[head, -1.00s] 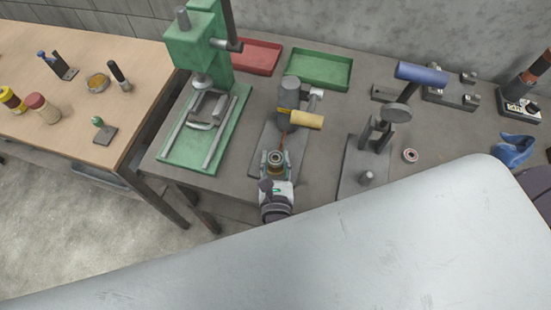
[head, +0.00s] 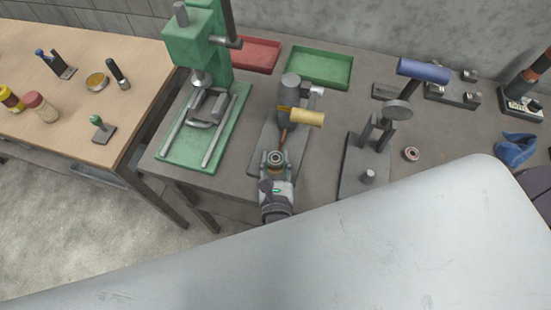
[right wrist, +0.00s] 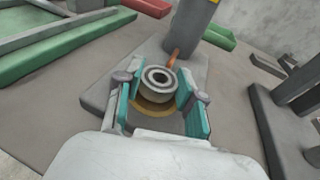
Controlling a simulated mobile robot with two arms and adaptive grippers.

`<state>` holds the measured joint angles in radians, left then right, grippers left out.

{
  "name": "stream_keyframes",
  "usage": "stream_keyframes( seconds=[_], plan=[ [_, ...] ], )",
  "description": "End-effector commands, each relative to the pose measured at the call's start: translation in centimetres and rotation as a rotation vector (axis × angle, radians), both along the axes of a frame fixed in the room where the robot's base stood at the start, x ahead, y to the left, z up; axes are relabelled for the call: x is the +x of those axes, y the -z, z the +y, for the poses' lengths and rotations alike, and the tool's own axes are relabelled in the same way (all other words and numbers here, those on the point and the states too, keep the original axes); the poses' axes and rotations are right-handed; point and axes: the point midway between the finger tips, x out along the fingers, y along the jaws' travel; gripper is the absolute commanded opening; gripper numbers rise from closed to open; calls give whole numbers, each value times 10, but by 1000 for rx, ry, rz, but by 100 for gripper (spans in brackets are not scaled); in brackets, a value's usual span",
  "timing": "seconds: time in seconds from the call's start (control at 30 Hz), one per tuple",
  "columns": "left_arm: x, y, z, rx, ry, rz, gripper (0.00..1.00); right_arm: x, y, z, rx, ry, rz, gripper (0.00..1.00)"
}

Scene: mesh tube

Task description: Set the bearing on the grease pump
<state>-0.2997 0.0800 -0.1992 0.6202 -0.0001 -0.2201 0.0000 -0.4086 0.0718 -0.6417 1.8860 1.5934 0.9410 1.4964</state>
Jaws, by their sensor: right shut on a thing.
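The grease pump stands mid-table as a dark grey cylinder (head: 291,88) with a yellow handle (head: 307,117), on a grey base plate (head: 262,158). A copper-coloured tube (head: 283,138) runs from the cylinder toward a round brass seat (right wrist: 151,107) at the plate's near end. My right gripper (head: 275,161) is shut on the bearing (right wrist: 158,82), a steel ring with a dark bore, also visible in the head view (head: 275,157). The bearing is over the seat, roughly level; I cannot tell whether they touch. The fingers hide part of the seat. My left gripper is not in view.
A green press (head: 203,110) stands to the left. Red (head: 254,54) and green (head: 321,67) trays lie behind. To the right are a stand with a blue roller-like handle (head: 423,71) and another small bearing (head: 411,154) on bare table. A wooden table (head: 75,90) stands far left.

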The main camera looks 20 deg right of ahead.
Motion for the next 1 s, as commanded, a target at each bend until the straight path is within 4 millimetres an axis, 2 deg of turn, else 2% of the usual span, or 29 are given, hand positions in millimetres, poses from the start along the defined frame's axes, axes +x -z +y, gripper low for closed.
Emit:
stream_keyframes(
  seconds=[0.57,0.6,0.7,0.77,1.0],
  plan=[
    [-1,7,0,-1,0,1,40,0,7,0,0,0,0,2],
    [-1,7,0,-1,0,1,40,0,7,0,0,0,0,41],
    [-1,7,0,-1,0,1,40,0,7,0,0,0,0,58],
    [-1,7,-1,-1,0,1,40,0,7,0,0,0,0,67],
    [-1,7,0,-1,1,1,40,0,7,0,0,0,0,67]
  ],
)
